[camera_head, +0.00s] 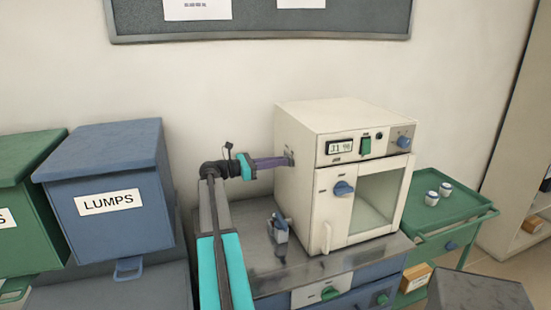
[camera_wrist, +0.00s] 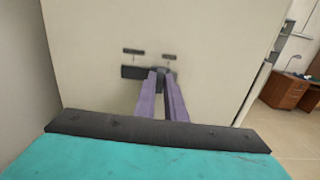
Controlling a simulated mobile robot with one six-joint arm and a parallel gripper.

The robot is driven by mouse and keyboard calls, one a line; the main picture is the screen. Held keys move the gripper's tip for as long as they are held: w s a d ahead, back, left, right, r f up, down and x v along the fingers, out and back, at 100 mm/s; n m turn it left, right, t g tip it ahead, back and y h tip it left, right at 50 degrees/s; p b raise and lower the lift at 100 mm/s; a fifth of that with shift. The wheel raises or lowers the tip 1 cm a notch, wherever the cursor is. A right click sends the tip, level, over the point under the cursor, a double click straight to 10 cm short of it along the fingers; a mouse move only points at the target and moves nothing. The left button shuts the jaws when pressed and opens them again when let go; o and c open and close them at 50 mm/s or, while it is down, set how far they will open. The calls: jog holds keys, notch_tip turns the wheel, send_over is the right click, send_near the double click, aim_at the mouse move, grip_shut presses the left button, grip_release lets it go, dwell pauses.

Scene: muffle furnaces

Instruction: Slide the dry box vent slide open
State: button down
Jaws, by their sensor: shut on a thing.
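The dry box (camera_head: 317,200) is a cream cabinet with a glass-fronted door, a display and a blue knob, standing on a metal-topped bench. Its vent slide (camera_wrist: 161,72) is a small dark tab on the plain left side wall, on a dark strip (camera_wrist: 132,72) that shows to the left of the tab. My gripper (camera_head: 288,161) reaches this side wall from the left. In the wrist view its two purple fingers (camera_wrist: 162,80) are shut on the vent slide, and the fingertips partly hide it. Two short dark marks sit above the strip.
A blue bin marked LUMPS (camera_head: 115,205) and a green bin (camera_head: 20,200) stand at the left. A small grey-blue fixture (camera_head: 279,230) stands on the bench top (camera_head: 300,270) in front of the box's left side. A green trolley (camera_head: 455,205) with two small jars is at the right.

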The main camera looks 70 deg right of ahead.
jog(key=shift+s+a+f, duration=0.1)
jog(key=shift+s+a, duration=0.4)
jog(key=shift+a, duration=0.1)
jog(key=c, duration=1.8)
grip_release()
jog(key=shift+s+a, duration=0.1)
jog(key=b+v, duration=0.1)
jog(key=v, duration=0.6)
jog(key=shift+w, duration=0.3)
